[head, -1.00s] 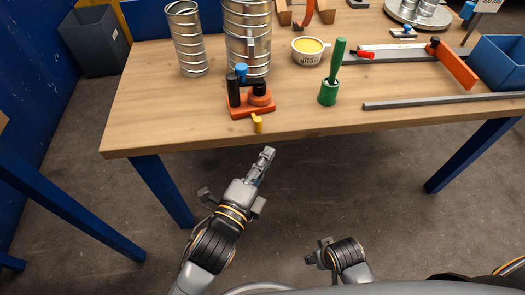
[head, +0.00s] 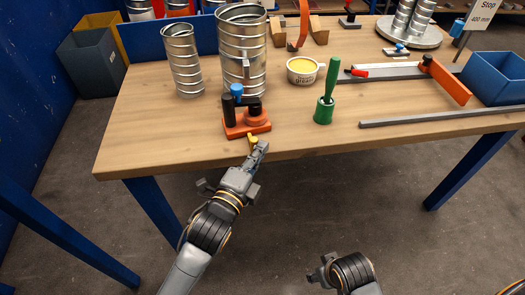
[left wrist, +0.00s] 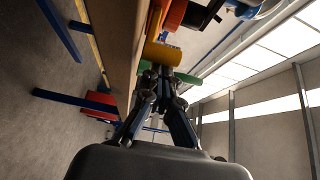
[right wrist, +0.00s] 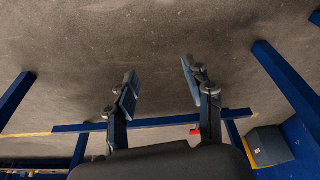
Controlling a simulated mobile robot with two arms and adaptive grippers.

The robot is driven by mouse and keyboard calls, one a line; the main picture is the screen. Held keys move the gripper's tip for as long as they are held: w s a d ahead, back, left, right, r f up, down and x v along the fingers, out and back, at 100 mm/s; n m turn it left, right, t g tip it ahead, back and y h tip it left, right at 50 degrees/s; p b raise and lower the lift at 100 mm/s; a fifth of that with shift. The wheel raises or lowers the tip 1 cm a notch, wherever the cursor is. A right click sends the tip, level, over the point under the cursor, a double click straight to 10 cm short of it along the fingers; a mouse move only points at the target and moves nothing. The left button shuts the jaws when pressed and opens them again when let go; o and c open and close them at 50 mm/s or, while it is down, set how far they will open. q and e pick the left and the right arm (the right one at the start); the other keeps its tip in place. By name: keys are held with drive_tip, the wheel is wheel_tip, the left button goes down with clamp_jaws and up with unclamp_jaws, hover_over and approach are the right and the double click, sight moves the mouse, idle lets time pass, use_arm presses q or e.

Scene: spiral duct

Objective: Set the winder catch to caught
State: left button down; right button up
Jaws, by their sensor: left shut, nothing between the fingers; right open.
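The winder (head: 246,122) is an orange-based device with a black post and a blue knob, at the table's front edge. A small yellow tab (head: 253,140), seemingly its catch, sticks out at the front. My left gripper (head: 262,147) is shut and empty, its tips right beside the yellow tab; I cannot tell if they touch. In the left wrist view the yellow tab (left wrist: 162,53) lies just beyond the shut fingertips (left wrist: 160,78). My right gripper (head: 314,271) hangs low, away from the table. In the right wrist view its fingers (right wrist: 159,80) are open and empty over the floor.
Two spiral ducts (head: 243,60) stand behind the winder. A green-handled tool (head: 325,105) and a yellow-filled cup (head: 302,71) are to its right. A grey bar (head: 440,117) lies near the front edge. A blue bin (head: 495,80) sits at the right.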

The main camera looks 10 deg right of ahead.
sight(238, 153)
drive_tip(key=shift+w, duration=0.1)
use_arm(q)
drive_tip(key=a+m+g+h+p, duration=0.4)
drive_tip(key=g+h, duration=0.1)
drive_tip(key=shift+w, duration=0.1)
drive_tip(key=shift+w+a+p, duration=0.2)
drive_tip(key=shift+a+p, duration=0.35)
use_arm(e)
drive_tip(key=s+f, duration=0.3)
drive_tip(key=f, duration=0.4)
drive_tip(key=s+f+g, duration=0.1)
drive_tip(key=s+f, duration=0.2)
drive_tip(key=f, duration=0.5)
drive_tip(key=shift+s+d+f, duration=0.3)
drive_tip(key=shift+s+d, duration=0.05)
drive_tip(key=shift+d, duration=0.05)
use_arm(q)
drive_tip(key=shift+d, duration=0.1)
use_arm(e)
drive_tip(key=shift+f, duration=0.1)
